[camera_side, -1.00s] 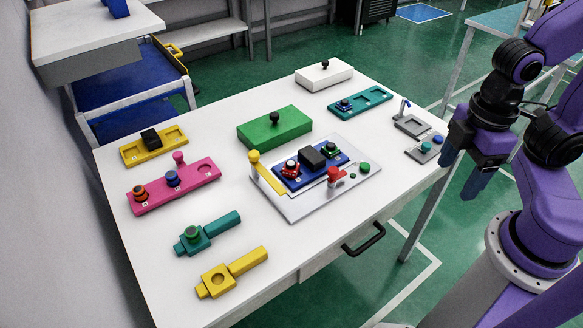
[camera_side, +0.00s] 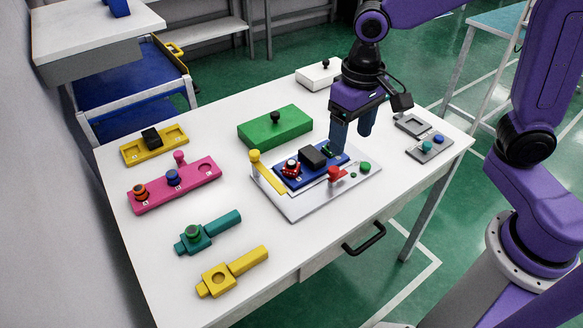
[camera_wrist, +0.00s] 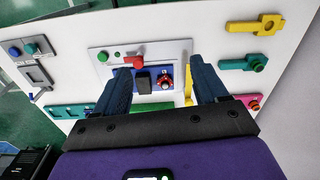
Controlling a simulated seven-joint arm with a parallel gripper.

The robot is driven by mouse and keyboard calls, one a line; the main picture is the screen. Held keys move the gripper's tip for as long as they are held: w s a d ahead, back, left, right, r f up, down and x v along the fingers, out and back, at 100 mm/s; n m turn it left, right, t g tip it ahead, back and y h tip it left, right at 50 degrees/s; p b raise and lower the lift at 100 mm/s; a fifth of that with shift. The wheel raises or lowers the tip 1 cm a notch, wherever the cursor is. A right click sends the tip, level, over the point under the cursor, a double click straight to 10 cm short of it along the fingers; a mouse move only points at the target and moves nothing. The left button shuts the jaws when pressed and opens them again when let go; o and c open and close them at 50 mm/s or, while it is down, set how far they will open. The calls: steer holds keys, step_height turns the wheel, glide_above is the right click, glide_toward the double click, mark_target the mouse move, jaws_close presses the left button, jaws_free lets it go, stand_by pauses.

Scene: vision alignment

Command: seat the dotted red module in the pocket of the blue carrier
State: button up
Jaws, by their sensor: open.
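The blue carrier (camera_side: 309,179) lies on a light grey plate near the middle of the table. A red module with dark and pale spots (camera_side: 291,167) is at the carrier's left end; I cannot tell how deep it sits. It also shows in the wrist view (camera_wrist: 166,82). A black block (camera_side: 313,157) stands on the carrier's middle. My gripper (camera_side: 351,142) is open and empty, above the carrier's right end. Its fingers (camera_wrist: 161,66) frame the carrier in the wrist view.
The grey plate (camera_side: 304,211) has a yellow bar with a knob (camera_side: 254,157), a red knob (camera_side: 334,174) and green buttons. A green box (camera_side: 274,129) stands behind. Pink (camera_side: 189,184), yellow and teal holders lie left. Bare table lies in front.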

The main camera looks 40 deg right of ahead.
steer(key=w+a+f+m, duration=0.2)
steer(key=w+m, duration=0.4)
steer(key=w, duration=0.4)
steer(key=m, duration=0.6)
glide_above(291, 164)
step_height(291, 164, down, 2)
step_height(291, 164, down, 18)
steer(key=shift+r, duration=0.2)
steer(key=c, duration=1.2)
